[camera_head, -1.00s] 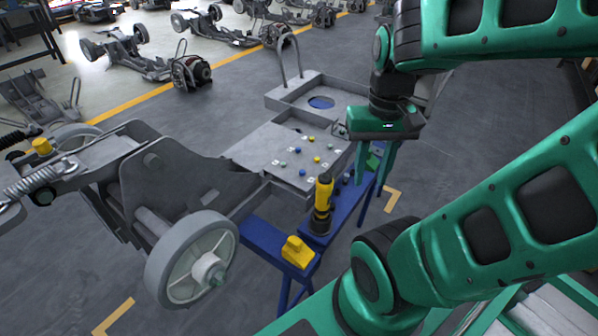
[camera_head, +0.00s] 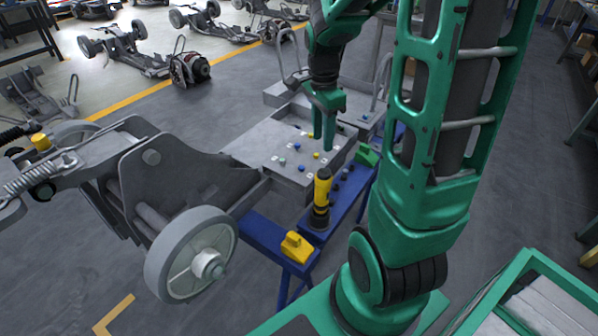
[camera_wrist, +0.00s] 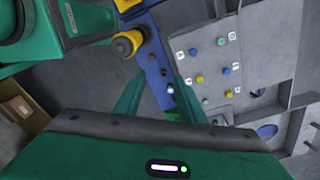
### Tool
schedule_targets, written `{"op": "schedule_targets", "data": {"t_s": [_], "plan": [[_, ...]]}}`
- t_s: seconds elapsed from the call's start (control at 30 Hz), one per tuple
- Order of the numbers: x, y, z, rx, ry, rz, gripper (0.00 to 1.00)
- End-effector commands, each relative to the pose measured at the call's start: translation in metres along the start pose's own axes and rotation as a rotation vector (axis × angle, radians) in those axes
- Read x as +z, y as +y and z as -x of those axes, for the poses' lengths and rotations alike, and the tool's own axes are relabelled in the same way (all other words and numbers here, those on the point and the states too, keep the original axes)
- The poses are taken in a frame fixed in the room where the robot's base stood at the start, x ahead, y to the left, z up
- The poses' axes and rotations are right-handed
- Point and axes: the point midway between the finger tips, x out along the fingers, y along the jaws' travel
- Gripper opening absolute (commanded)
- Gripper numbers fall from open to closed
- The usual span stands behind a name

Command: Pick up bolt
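Small dark bolt-like pieces (camera_head: 345,173) stand on the blue bench; they also show in the wrist view (camera_wrist: 163,72), one with a bright spot. Small blue, green and yellow round heads (camera_head: 316,155) sit on the grey plate (camera_head: 255,143), also seen in the wrist view (camera_wrist: 200,79). I cannot tell which piece is the task's bolt. My gripper (camera_head: 323,146) points down and appears above the plate's right side, near the bench. In the wrist view its fingers (camera_wrist: 158,78) are apart with nothing held between them.
A yellow and black power tool (camera_head: 321,200) stands upright on the blue bench (camera_head: 270,240). A yellow block (camera_head: 297,247) lies on the bench's near end, and a green piece (camera_head: 367,155) farther along. A grey chassis with a wheel (camera_head: 192,258) fills the left.

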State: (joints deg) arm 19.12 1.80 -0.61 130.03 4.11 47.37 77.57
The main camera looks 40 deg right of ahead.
Motion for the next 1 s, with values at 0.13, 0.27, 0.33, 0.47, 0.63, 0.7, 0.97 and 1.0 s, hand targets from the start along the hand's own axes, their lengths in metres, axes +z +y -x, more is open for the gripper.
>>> {"op": "schedule_targets", "data": {"t_s": [0.13, 0.27, 0.33, 0.47, 0.63, 0.7, 0.97, 1.0], "plan": [[0.01, -0.041, -0.028, 0.004, -0.021, -0.244, 0.37], [0.019, -0.065, -0.044, 0.004, -0.039, -0.402, 0.37], [0.021, -0.072, -0.051, 0.006, -0.047, -0.458, 0.37], [0.025, -0.08, -0.059, 0.007, -0.054, -0.512, 0.37], [0.027, -0.08, -0.083, 0.011, -0.054, -0.521, 0.37], [0.027, -0.08, -0.093, 0.01, -0.054, -0.52, 0.37], [0.028, -0.081, -0.114, 0.006, -0.054, -0.519, 0.37], [0.028, -0.081, -0.116, 0.007, -0.053, -0.519, 0.37]]}}
